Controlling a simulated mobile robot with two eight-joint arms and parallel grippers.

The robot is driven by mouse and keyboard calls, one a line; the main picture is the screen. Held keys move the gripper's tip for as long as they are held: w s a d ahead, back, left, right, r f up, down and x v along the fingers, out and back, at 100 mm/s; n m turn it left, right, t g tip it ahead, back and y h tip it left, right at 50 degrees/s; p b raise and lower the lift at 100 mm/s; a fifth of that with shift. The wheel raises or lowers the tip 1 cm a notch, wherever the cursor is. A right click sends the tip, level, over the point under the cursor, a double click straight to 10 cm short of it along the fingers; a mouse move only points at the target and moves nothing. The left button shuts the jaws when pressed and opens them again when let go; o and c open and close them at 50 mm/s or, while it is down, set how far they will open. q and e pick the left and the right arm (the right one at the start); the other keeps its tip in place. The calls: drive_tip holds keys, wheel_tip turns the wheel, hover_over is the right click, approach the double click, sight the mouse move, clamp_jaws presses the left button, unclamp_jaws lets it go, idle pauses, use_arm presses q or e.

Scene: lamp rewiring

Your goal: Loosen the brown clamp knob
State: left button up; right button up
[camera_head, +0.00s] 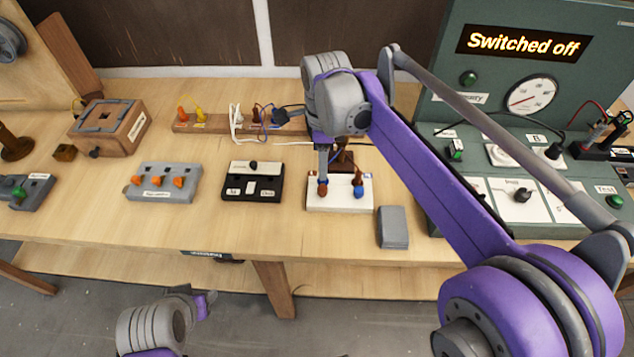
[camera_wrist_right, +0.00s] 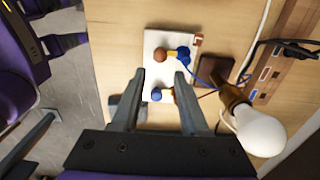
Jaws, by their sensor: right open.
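The brown clamp knob (camera_head: 322,190) stands on the left part of a white terminal block (camera_head: 338,207) on the bench. A blue knob (camera_head: 358,192) stands to its right on the same block. My right gripper (camera_head: 323,172) points down over the brown knob. In the right wrist view, its two fingers (camera_wrist_right: 160,74) are apart with nothing between their tips; the brown knob (camera_wrist_right: 160,56) shows just past the tips and the blue knob (camera_wrist_right: 156,95) shows between the fingers. Contact cannot be told. My left arm's end (camera_head: 205,303) is low at the left, its jaws unclear.
A white bulb (camera_wrist_right: 261,130) in a brown holder (camera_wrist_right: 231,95) stands close behind the block, with blue and orange wires nearby. A grey block (camera_head: 392,227) lies right of the terminal block, a black switch box (camera_head: 252,182) to its left. A green test panel (camera_head: 520,85) stands right.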

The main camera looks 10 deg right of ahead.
sight(323, 188)
wheel_tip(323, 188, down, 8)
drive_tip(key=shift+f, duration=0.15)
idle(0.3)
clamp_jaws()
